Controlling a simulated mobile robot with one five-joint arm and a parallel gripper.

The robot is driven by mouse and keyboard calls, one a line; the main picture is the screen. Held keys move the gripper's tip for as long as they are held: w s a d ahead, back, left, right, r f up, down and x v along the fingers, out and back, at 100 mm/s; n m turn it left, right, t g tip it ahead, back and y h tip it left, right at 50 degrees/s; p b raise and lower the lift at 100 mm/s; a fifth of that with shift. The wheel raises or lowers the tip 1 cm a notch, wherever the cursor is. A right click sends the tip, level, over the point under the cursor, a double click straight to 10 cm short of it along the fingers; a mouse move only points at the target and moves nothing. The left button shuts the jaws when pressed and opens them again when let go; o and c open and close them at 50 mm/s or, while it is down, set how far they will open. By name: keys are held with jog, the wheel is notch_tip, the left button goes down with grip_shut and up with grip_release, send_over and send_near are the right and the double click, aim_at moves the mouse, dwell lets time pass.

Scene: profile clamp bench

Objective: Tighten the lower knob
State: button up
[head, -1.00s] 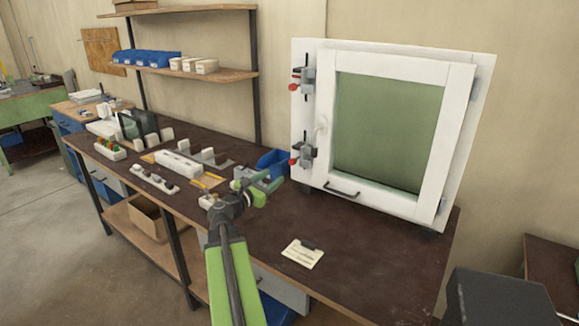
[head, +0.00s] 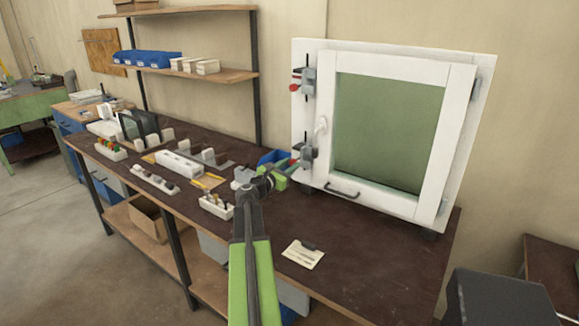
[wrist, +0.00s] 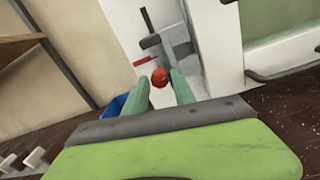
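The lower clamp (head: 308,157) is a grey metal block on the left edge of the white-framed window (head: 400,60). Its red knob (wrist: 159,77) is a round ball in the wrist view. My gripper (wrist: 160,82) is open, with one green finger on each side of the knob at the tips; I cannot tell whether either finger touches it. In the head view my gripper (head: 287,170) is just left of and below the lower clamp and partly covers it. The upper clamp (head: 307,80) with its own red knob (head: 294,88) sits higher on the same edge.
A blue bin (head: 271,157) stands behind my gripper. Small trays and parts, including a white tray (head: 216,206), lie on the left of the dark bench (head: 370,250). A note card (head: 303,254) lies at the front. The right part of the bench is mostly clear.

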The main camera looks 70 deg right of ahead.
grip_shut()
jog(key=shift+m, duration=0.3)
jog(key=m, duration=0.9)
jog(key=shift+b, duration=0.35)
jog(key=m, duration=0.6)
jog(key=shift+m, duration=0.3)
jog(key=m, duration=0.5)
jog(key=shift+m+g, duration=0.4)
